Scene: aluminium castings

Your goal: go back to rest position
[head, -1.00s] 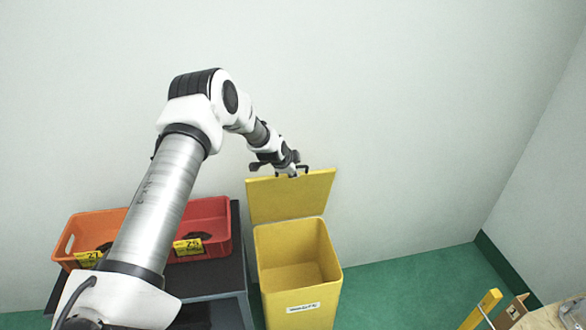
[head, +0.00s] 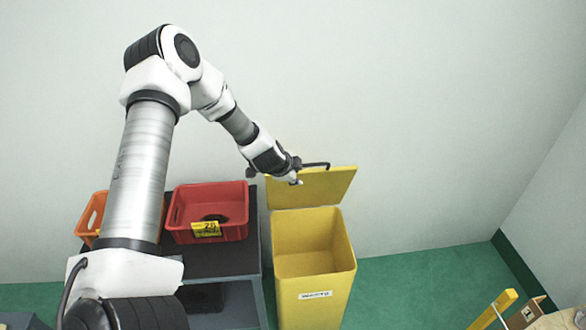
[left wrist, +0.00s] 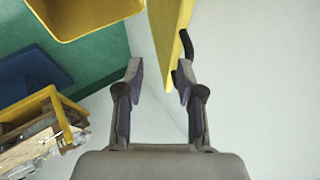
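My left gripper (head: 294,178) is in front of the left part of the raised lid (head: 325,188) of a yellow bin (head: 315,285). In the left wrist view its two fingers (left wrist: 159,72) are apart, with nothing held between them. The lid stands open against the wall, with a black handle (head: 316,165) along its top edge. In the left wrist view, the lid (left wrist: 168,35) and handle (left wrist: 186,48) show beyond the right finger; I cannot tell whether they touch. My right gripper is not in view.
A red crate (head: 178,236) with a yellow label and dark parts stands on a dark table left of the bin. An orange crate (head: 84,228) is partly hidden by my arm. A yellow-edged wooden item (head: 497,310) is at lower right. Green floor (head: 420,275) is free.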

